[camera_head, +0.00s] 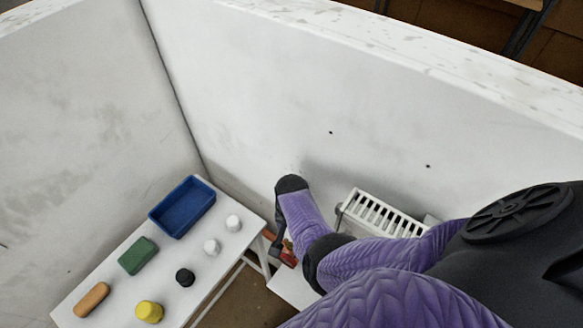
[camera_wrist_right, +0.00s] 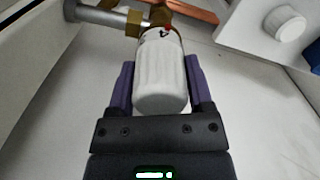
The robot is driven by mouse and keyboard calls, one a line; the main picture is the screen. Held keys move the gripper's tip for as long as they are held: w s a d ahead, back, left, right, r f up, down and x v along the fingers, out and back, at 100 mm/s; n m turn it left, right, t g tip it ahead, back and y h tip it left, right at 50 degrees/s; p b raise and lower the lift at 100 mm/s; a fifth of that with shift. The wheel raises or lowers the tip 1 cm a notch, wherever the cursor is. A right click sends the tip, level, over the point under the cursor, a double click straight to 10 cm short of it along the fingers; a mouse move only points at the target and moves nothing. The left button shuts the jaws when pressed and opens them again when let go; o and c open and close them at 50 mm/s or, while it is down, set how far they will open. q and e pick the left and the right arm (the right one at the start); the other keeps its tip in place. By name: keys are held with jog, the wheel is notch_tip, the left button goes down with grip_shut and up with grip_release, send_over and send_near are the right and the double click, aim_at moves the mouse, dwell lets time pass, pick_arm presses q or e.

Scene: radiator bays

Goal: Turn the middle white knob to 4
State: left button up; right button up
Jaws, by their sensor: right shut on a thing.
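A white ribbed knob (camera_wrist_right: 160,82) sits on a brass valve (camera_wrist_right: 157,17) in the right wrist view. A red mark and a small dark figure show near its far end; I cannot read the figure surely. My right gripper (camera_wrist_right: 160,72) is shut on this knob, one finger on each side. In the head view my right gripper (camera_head: 279,236) points down beside the left end of the white radiator (camera_head: 380,214), and the knob is not clearly visible there. I cannot tell from these views whether it is the middle one. My left gripper is not in view.
A white table (camera_head: 95,275) at left holds a blue tray (camera_head: 182,206), a green block (camera_head: 138,255), an orange piece (camera_head: 92,299), and loose white (camera_head: 233,222), black (camera_head: 185,277) and yellow (camera_head: 149,311) caps. A grey pipe (camera_wrist_right: 95,15) joins the valve. White walls enclose the bay.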

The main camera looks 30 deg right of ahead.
jog(key=shift+m, duration=0.9)
jog(key=o, duration=1.3)
jog(key=shift+c, duration=0.2)
notch_tip(320, 180, up, 10)
jog(key=p, duration=0.6)
